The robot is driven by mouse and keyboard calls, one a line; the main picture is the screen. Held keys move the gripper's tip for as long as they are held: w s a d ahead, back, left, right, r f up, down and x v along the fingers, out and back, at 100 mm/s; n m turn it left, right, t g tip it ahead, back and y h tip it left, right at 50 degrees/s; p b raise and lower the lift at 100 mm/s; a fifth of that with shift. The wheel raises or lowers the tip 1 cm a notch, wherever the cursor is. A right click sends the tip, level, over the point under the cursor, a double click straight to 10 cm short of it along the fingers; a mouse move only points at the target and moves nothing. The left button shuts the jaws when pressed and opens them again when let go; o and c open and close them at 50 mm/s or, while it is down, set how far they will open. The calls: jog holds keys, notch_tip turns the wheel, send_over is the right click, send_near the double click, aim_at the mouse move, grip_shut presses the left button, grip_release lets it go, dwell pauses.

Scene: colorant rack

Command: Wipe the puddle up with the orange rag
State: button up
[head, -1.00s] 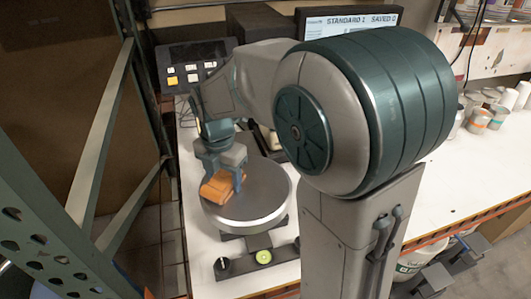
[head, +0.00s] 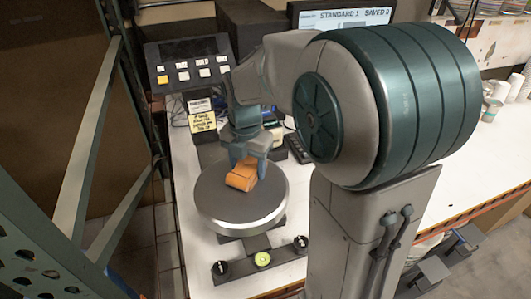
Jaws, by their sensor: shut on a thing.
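The orange rag (head: 243,176) is folded in my gripper (head: 249,165), at the back of the round grey plate (head: 240,210). My gripper points down and is shut on the rag. The rag is at or just above the plate's surface; I cannot tell whether it touches. I cannot make out a puddle on the visible part of the plate. The plate's far edge is partly hidden by my gripper and the rag.
A button panel (head: 187,64) and a yellow note (head: 202,122) stand behind the plate. A bubble level (head: 262,259) sits on the bar in front. A green metal rack post (head: 85,150) is at left. Cups (head: 491,109) stand on the white table at right.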

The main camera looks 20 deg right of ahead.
jog(key=shift+d, duration=0.9)
jog(key=shift+d+r+p, duration=0.1)
jog(key=shift+r+p, duration=0.25)
jog(key=shift+p, duration=0.05)
notch_tip(320, 180, up, 2)
jog(key=shift+p, duration=0.3)
jog(key=shift+r+p, duration=0.6)
jog(key=shift+r, duration=0.1)
jog(key=shift+r+p, duration=1.45)
jog(key=shift+r, duration=0.6)
